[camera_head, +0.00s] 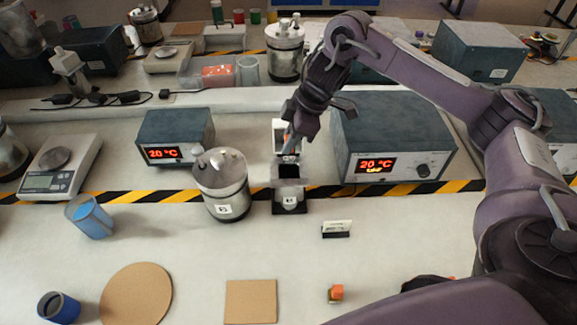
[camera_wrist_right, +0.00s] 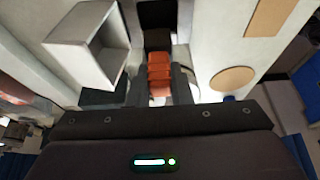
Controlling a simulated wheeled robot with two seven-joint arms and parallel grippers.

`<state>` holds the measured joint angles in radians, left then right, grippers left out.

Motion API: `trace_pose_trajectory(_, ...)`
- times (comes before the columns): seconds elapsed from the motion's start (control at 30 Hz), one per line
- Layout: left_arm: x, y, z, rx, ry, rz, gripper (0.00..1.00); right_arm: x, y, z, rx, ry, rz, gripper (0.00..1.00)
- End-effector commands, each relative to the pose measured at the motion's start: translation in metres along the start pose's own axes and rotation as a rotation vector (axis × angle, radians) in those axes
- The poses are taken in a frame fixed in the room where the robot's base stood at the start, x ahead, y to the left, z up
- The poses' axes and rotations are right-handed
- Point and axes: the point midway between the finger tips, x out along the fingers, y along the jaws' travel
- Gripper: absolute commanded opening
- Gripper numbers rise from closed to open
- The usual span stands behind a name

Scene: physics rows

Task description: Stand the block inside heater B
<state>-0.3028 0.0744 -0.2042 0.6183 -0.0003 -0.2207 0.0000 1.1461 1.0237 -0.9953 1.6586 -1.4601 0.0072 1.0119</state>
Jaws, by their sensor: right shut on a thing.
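My right gripper (camera_head: 289,150) points down over a small grey metal holder (camera_head: 290,197) with a dark square opening and a label too small to read surely, likely heater B. It is shut on an orange block, of which a sliver (camera_head: 287,134) shows in the head view. The block (camera_wrist_right: 159,74) shows clearly between the fingers in the right wrist view, in line with a dark opening (camera_wrist_right: 157,14) ahead of it. My left gripper is not in view.
A labelled metal canister (camera_head: 221,187) stands close left of the holder. A 20 °C control box (camera_head: 393,138) is at the right, another (camera_head: 175,139) at the left. A white open box (camera_wrist_right: 88,42) is beside the gripper. A small orange-topped piece (camera_head: 336,293) lies at the front.

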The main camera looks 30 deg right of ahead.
Motion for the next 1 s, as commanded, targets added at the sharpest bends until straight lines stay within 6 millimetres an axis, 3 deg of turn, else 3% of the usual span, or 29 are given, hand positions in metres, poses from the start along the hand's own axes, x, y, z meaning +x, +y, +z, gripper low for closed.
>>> trace_pose_trajectory(0.03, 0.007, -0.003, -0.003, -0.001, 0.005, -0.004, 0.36, 0.014, -0.001, 0.005, 0.001, 0.001, -0.004, 0.0)
trace_pose_trajectory(0.1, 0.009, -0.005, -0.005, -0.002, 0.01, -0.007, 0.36, 0.024, -0.001, 0.009, 0.001, 0.001, -0.002, 0.0)
trace_pose_trajectory(0.3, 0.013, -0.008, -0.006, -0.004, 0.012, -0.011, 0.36, 0.037, 0.0, 0.015, -0.001, 0.002, 0.001, 0.0)
trace_pose_trajectory(0.5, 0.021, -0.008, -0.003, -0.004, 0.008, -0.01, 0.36, 0.064, -0.001, 0.025, 0.001, 0.002, -0.002, 0.0)
trace_pose_trajectory(0.97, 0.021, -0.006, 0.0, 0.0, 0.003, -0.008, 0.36, 0.071, 0.0, 0.029, -0.001, 0.001, 0.001, 0.0)
trace_pose_trajectory(1.0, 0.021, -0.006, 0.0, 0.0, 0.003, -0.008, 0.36, 0.071, 0.0, 0.029, -0.001, 0.0, 0.001, 0.21)
